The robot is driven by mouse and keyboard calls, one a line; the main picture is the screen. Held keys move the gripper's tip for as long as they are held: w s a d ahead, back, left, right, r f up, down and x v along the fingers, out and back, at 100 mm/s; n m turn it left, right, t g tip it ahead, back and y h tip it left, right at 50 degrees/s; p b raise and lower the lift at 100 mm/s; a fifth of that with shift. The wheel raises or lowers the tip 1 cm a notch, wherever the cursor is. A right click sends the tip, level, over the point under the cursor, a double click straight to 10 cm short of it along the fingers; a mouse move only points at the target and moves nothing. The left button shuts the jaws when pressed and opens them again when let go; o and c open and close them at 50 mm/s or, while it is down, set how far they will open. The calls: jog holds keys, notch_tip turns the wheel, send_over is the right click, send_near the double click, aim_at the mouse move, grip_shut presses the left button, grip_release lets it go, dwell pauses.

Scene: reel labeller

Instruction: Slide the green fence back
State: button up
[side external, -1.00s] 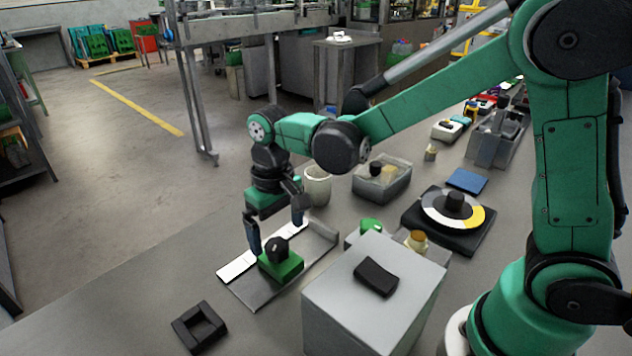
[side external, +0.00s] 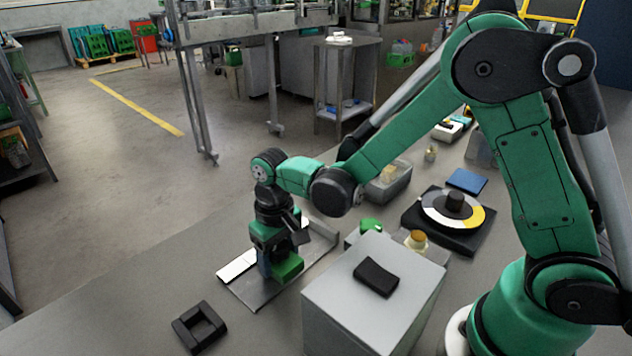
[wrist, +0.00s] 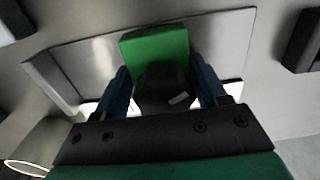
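The green fence (side external: 287,267) is a block with a black knob on top, standing on a metal tray (side external: 322,240) that has a white strip (side external: 238,264) along one edge. My gripper (wrist: 165,92) is lowered over the fence, with its blue fingers on either side of the black knob (wrist: 163,82). The fence's green top (wrist: 155,43) shows beyond the knob in the wrist view. In the side view my gripper hides the knob and one finger.
A grey box (side external: 372,305) with a black pad (side external: 376,277) stands right of the tray. A black square frame (side external: 199,326) lies in front. A turntable (side external: 452,212) and a clear bin (side external: 388,183) stand farther back. The table left of the tray is bare.

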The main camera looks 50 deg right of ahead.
aim_at(250, 290)
grip_shut()
jog(key=shift+a, duration=3.35)
jog(key=o, duration=0.7)
grip_release()
jog(key=shift+d, duration=0.1)
jog(key=shift+r, duration=0.1)
jog(key=shift+r, duration=2.75)
